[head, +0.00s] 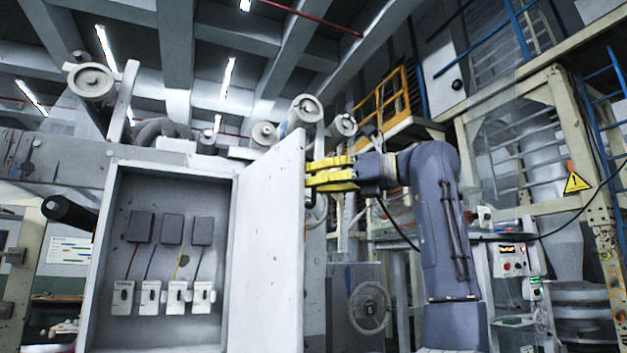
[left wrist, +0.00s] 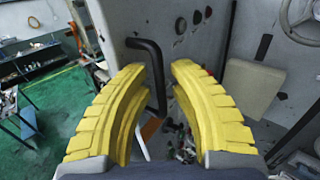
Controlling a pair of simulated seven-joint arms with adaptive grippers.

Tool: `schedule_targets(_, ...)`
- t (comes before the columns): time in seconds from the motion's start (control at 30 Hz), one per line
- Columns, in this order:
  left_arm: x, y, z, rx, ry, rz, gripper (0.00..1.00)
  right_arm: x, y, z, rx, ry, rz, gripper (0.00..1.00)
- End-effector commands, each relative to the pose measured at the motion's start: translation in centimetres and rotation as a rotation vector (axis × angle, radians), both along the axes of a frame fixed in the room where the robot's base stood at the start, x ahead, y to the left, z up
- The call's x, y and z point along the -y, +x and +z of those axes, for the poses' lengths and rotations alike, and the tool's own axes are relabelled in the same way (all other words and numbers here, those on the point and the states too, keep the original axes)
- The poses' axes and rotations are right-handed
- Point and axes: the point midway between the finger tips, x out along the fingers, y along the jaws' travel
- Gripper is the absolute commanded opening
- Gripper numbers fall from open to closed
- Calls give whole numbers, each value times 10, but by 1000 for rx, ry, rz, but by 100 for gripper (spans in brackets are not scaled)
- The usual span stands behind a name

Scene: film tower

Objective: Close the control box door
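The control box (head: 97,290) is a grey cabinet with its front open in the head view. Its door (head: 265,255) is a pale panel hinged on the box's right side and swung out toward me. My left gripper (head: 312,173) has yellow fingers and is at the outer side of the door, near its free edge. In the left wrist view, the gripper (left wrist: 158,68) is open, with a black bar handle (left wrist: 150,52) on a grey panel showing between the fingers. I cannot tell if they touch it. My right gripper is not in view.
Inside the box are several dark blocks (head: 172,229) wired to white switches (head: 176,297). A handwheel (head: 370,306) and a machine panel (head: 511,260) stand to the right of the door. The left wrist view shows a green floor (left wrist: 62,95) and a workbench (left wrist: 30,60).

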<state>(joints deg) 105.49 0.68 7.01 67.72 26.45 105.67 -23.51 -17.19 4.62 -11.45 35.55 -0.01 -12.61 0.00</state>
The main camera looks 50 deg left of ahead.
Motion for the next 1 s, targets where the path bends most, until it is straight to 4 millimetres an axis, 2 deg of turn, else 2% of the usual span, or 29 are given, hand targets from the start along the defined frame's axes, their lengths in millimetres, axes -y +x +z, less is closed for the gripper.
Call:
schedule_targets(0.27,-1,-1,0,0,0,0,19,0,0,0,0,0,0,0)
schedule_targets(0.3,-1,0,0,0,0,0,23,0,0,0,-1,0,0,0)
schedule_targets(0.5,-1,0,0,0,0,0,0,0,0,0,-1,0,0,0)
schedule_targets(1.0,-1,-2,0,1,0,-2,0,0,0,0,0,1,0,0)
